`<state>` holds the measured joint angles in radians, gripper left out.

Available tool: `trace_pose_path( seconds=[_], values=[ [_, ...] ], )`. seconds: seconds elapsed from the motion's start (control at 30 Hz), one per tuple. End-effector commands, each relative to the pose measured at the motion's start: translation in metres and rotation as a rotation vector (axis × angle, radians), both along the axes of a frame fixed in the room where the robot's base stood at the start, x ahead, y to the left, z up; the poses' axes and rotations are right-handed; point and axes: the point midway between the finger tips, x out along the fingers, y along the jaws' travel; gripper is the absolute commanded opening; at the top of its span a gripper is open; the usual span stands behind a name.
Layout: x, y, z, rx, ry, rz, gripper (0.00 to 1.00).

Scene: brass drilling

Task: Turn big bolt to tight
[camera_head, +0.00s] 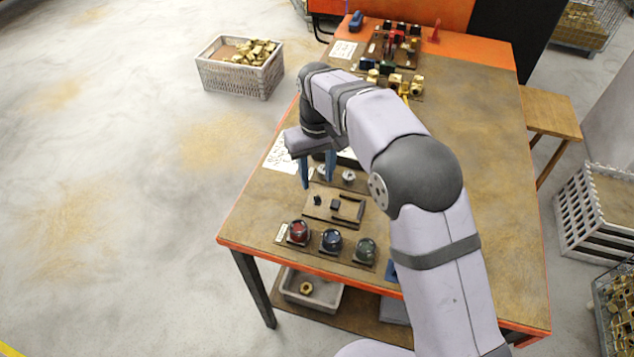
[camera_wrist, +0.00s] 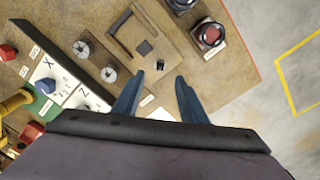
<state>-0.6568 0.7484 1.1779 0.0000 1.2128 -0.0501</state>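Two round silver bolt heads sit on a dark strip of the table. In the wrist view one bolt (camera_wrist: 108,73) is close to the left finger, and the other bolt (camera_wrist: 82,48) is farther up and left. In the head view one bolt (camera_head: 348,177) shows clearly right of the fingers; the other is partly hidden by them. I cannot tell which is the big bolt, or how tight either is. My gripper (camera_head: 318,182) is open and empty, pointing down. Its blue fingertips (camera_wrist: 158,77) are apart, beside the nearer bolt, touching neither.
A wooden latch panel (camera_head: 318,206) lies in front of the bolts. Red (camera_head: 299,231), blue (camera_head: 332,240) and green (camera_head: 365,249) buttons line the front. White letter cards (camera_wrist: 88,97) and coloured parts lie beside the bolts. The table's right side is clear.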

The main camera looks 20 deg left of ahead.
Motion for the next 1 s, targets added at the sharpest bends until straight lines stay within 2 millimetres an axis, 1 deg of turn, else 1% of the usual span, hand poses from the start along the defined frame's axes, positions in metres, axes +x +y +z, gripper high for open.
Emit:
trace_pose_path(
  seconds=[0.1, 0.37, 0.6, 1.0],
  values=[
    [0.0002, 0.0002, 0.0037, 0.001, -0.002, 0.0, 0.39],
    [0.0001, 0.0001, 0.0041, 0.001, -0.001, 0.0, 0.39],
    [-0.0004, -0.0003, 0.01, -0.003, 0.003, 0.001, 0.39],
    [-0.0007, -0.0004, 0.0002, -0.003, 0.003, 0.001, 0.39]
  ],
)
